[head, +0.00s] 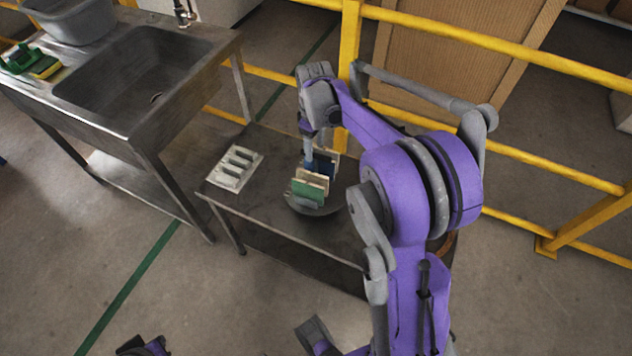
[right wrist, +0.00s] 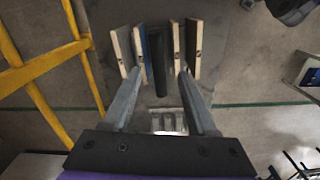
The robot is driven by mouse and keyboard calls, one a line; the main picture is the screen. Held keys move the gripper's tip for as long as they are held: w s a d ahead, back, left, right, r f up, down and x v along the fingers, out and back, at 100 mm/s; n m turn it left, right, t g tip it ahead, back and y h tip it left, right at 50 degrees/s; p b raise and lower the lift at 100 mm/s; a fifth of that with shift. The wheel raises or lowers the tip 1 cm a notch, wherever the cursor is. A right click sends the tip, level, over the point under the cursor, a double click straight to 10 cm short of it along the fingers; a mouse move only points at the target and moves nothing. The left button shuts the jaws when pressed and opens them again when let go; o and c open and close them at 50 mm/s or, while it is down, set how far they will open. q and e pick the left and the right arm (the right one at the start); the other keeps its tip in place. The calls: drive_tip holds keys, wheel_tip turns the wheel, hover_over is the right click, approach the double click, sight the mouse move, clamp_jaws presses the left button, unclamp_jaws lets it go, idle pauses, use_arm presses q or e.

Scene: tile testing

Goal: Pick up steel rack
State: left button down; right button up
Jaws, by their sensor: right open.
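The steel rack (head: 312,209) stands on the low dark table, with a round grey base and several tiles, green, cream and dark blue, held upright in it. My right gripper (head: 308,158) comes down over it from above. In the right wrist view the open fingers (right wrist: 160,75) lie either side of the rack's dark central post (right wrist: 158,62), with tiles on both sides. I cannot tell whether the fingers touch the post. The arm hides part of the rack in the head view. My left gripper does not show clearly.
A pale slotted tray (head: 236,169) lies on the low table (head: 268,212) left of the rack. A steel sink (head: 135,80) stands at the left, with a grey tub (head: 72,20) on it. A yellow railing (head: 500,47) runs behind the table.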

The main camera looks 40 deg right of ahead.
sight(316, 154)
wheel_tip(316, 154, down, 5)
drive_tip(key=shift+s+d+f, duration=0.1)
drive_tip(key=shift+d+f, duration=0.05)
clamp_jaws()
idle(0.4)
idle(1.1)
